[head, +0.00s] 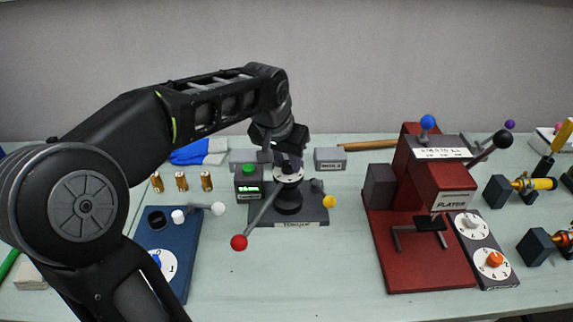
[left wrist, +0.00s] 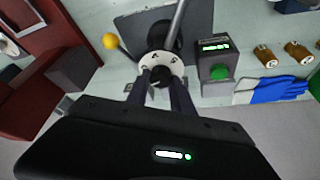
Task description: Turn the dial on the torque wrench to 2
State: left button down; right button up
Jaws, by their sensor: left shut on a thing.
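The torque wrench station stands on a dark plate (head: 318,214) in the middle of the table. Its white numbered dial (head: 288,174) tops a black post, and a grey lever with a red ball (head: 239,242) slants toward the front left. My left gripper (head: 288,160) is over the dial from above. In the left wrist view its two fingers (left wrist: 166,88) are shut on the dark knob (left wrist: 160,75) at the dial's centre. The white dial (left wrist: 160,66) shows a few figures; which one is selected I cannot tell. My right gripper is not in view.
A box with a green button (head: 249,180) and lit display stands left of the dial. A yellow ball (head: 328,201) is close on its right. A blue plate (head: 190,245) is at the left. Bare table lies front centre.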

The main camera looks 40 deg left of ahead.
pick_arm(q)
jog(key=shift+d+n+g+y+b, duration=0.1)
jog(key=shift+n+g+y+b, duration=0.4)
jog(key=shift+n, duration=1.1)
jog(key=c, duration=1.1)
grip_release()
jog(key=v, duration=0.7)
jog(key=shift+s+d+r, duration=0.15)
jog(key=shift+s+r, duration=0.05)
jog(key=shift+r, duration=0.1)
